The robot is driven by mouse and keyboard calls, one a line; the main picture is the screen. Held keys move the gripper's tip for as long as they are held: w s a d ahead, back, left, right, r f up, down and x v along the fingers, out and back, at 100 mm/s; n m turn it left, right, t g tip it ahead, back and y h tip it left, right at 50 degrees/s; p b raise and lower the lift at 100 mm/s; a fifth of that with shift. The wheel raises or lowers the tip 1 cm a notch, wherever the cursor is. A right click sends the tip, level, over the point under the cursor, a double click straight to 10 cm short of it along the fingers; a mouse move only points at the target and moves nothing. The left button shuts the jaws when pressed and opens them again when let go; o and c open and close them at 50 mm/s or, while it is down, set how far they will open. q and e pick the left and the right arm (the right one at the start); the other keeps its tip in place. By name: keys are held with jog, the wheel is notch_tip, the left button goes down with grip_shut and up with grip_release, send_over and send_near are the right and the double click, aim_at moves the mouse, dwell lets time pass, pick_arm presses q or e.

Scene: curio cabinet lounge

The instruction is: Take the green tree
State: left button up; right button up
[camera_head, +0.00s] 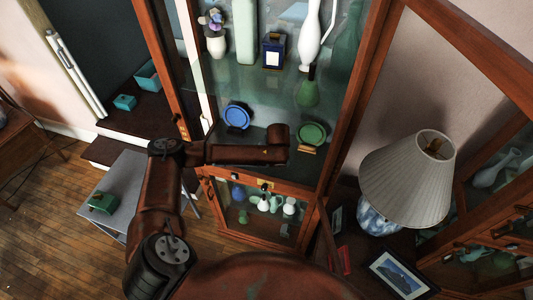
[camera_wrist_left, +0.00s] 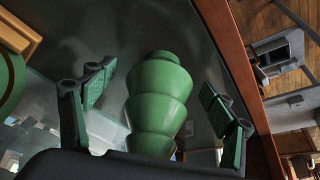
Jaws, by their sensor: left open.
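The green tree (camera_wrist_left: 158,98) is a glossy, tiered green figure, seen in the left wrist view. It lies between the two fingers of my left gripper (camera_wrist_left: 157,82), which is open, with a gap visible on both sides of the tree. The tree's lower part is hidden behind the gripper's body. In the head view my left arm reaches across the cabinet's lower shelf; I cannot make out the gripper or the tree there. My right gripper is not in view.
A green plate (camera_head: 312,133) on a wooden stand and a blue plate (camera_head: 237,116) are near the arm. The cabinet's wooden frame (camera_wrist_left: 230,62) borders the tree's right side. A lamp (camera_head: 407,178) stands at the right.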

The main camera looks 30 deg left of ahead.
pick_arm(q)
jog(key=shift+c, duration=0.6)
jog(key=c, duration=1.3)
